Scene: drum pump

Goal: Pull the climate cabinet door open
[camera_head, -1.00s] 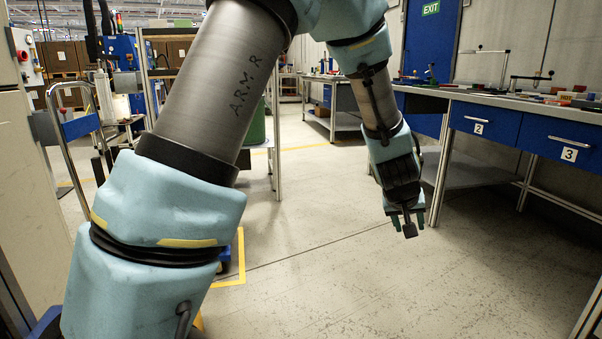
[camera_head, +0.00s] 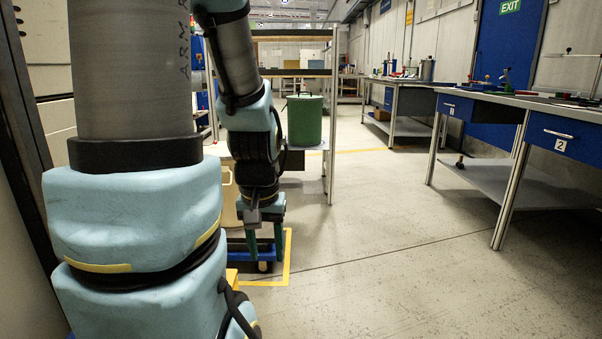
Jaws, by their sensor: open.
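My gripper (camera_head: 264,238) hangs pointing down at the end of my arm, left of the middle of the view. Its two fingers are apart and nothing shows between them. No thing is clearly recognisable as the climate cabinet door. A pale panelled surface (camera_head: 45,45) with horizontal seams and a dark upright edge (camera_head: 22,130) stand at the far left, partly behind my arm. I cannot tell whether they belong to the cabinet. No handle shows there. My gripper is to the right of them, apart from them.
A green drum (camera_head: 304,120) stands on a framed rack behind my gripper. A low blue trolley and yellow floor marking (camera_head: 288,262) lie below it. Workbenches with blue drawers (camera_head: 567,138) line the right. The floor (camera_head: 400,270) in the middle and right foreground is clear.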

